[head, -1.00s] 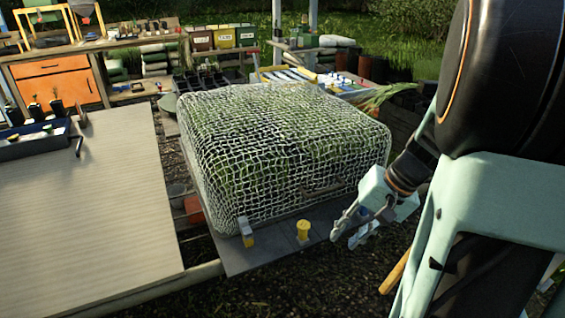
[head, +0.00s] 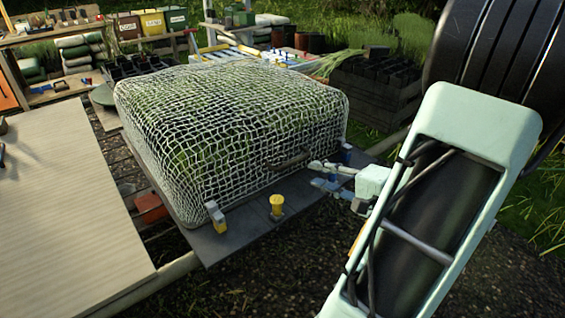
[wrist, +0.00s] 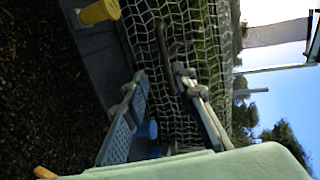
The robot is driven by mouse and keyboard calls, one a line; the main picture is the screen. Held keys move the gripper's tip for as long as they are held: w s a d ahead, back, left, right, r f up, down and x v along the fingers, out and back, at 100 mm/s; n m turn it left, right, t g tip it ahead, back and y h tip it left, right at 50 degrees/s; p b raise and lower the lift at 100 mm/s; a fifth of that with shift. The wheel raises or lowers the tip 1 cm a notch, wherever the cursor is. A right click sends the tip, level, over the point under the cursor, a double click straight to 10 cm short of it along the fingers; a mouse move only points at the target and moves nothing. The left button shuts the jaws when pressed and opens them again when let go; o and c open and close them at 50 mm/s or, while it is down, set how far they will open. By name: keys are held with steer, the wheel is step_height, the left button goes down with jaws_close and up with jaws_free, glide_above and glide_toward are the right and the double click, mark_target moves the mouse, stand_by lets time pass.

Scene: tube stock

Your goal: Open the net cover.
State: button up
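The net cover (head: 225,125) is a white mesh over a rounded box shape, down on a dark base, with greenery showing through. A brown handle (head: 290,161) sits low on its front side; it also shows in the wrist view (wrist: 163,42). My gripper (head: 315,174) is at the right end of the handle. In the wrist view my gripper (wrist: 157,82) is open, its fingers apart, with the handle's end appearing between the tips, nearer the right finger. I cannot tell whether they touch. The net's far side is hidden.
A yellow knob (head: 277,204) and a grey-and-yellow clip (head: 216,216) stand along the base's front edge. A pale tabletop (head: 65,200) lies left. A dark crate (head: 375,92) stands behind right. Open gravel (head: 250,280) lies in front.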

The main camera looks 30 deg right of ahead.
mark_target(299, 160)
steer(key=shift+m+t+h, duration=0.4)
steer(key=shift+h, duration=0.1)
steer(key=x, duration=0.3)
steer(key=d+b+x, duration=0.1)
steer(key=x, duration=0.2)
steer(key=b+x, duration=0.1)
steer(key=x, duration=0.3)
steer(key=shift+w+d+r, duration=0.1)
steer(key=shift+w+d, duration=0.1)
steer(key=shift+d, duration=0.05)
jaws_close()
